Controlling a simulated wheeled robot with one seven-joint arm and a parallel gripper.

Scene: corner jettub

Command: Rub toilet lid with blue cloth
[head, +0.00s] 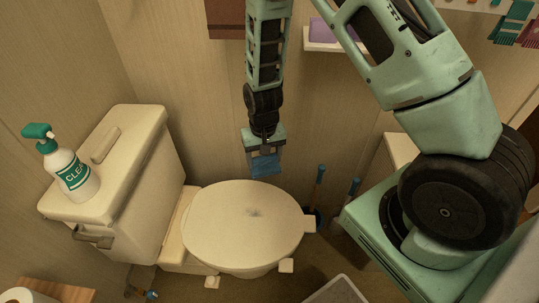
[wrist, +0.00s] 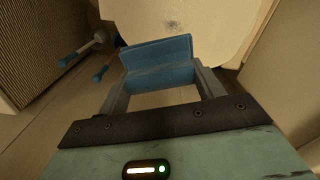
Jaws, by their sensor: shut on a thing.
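The toilet lid (head: 242,228) is closed, pale and rounded, with a dark smudge (head: 255,213) near its middle. The lid (wrist: 215,25) and part of the smudge also show at the top of the wrist view. My gripper (head: 264,155) is above and behind the far edge of the lid in the head view. It is shut on the blue cloth (head: 265,165), which sticks out past the fingertips. In the wrist view the cloth (wrist: 157,55) spans between the two fingers. The cloth appears apart from the lid.
A spray bottle (head: 68,170) stands on the toilet tank (head: 125,150) at left. Blue-handled brushes (head: 320,175) stand right of the toilet, by the wall. A wall shelf (head: 322,38) holds a purple thing. A grey bin-like object (head: 338,290) is at the bottom.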

